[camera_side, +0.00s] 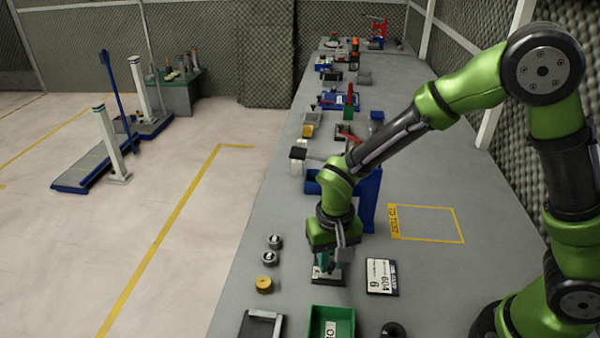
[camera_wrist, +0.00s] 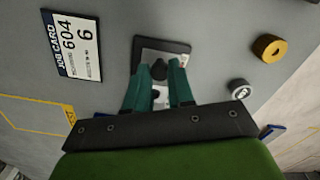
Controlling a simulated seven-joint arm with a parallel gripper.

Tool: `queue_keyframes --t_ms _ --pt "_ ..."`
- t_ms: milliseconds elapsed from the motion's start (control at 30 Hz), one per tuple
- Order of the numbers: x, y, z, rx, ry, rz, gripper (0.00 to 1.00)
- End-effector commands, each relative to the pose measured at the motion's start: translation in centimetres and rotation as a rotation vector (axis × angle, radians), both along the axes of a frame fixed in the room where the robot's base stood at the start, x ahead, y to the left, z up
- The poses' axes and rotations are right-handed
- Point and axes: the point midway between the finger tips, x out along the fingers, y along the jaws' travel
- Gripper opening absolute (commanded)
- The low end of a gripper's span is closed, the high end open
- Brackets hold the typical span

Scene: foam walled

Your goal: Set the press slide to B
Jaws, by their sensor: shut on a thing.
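The press slide (camera_wrist: 182,47) is a small dark-edged plate with a light face, lying on the grey bench. In the side view its plate (camera_side: 328,279) shows below my gripper (camera_side: 326,266). A black knob (camera_wrist: 159,70) stands on the plate in the wrist view. My gripper (camera_wrist: 160,88) points down over the plate, its two teal fingers on either side of the knob and shut on it. The fingers and gripper body cover part of the plate, so I cannot read its position marks.
A job card (camera_side: 382,277) lies beside the slide. A brass ring (camera_side: 264,284) and two grey weights (camera_side: 274,248) lie to the left. A green bin (camera_side: 332,324) is at the front, and blue bins (camera_side: 368,190) stand behind. A yellow-outlined area (camera_side: 428,223) is clear.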

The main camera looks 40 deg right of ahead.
Motion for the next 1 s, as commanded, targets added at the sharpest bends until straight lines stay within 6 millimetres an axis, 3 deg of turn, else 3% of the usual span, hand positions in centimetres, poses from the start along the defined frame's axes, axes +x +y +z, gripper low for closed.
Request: queue_keyframes --t_ms 167,533,867,900,1000 --pt "0.3 -0.2 0.1 0.001 -0.001 -0.003 0.0" --pt "5.1 -5.0 0.0 0.0 -0.002 -0.004 0.0" --pt "5.4 -5.3 0.1 0.0 -0.002 0.002 0.0" --pt "5.4 -5.3 0.1 0.0 -0.002 0.002 0.24" --pt "5.4 -5.3 0.1 0.0 -0.002 0.001 0.39"
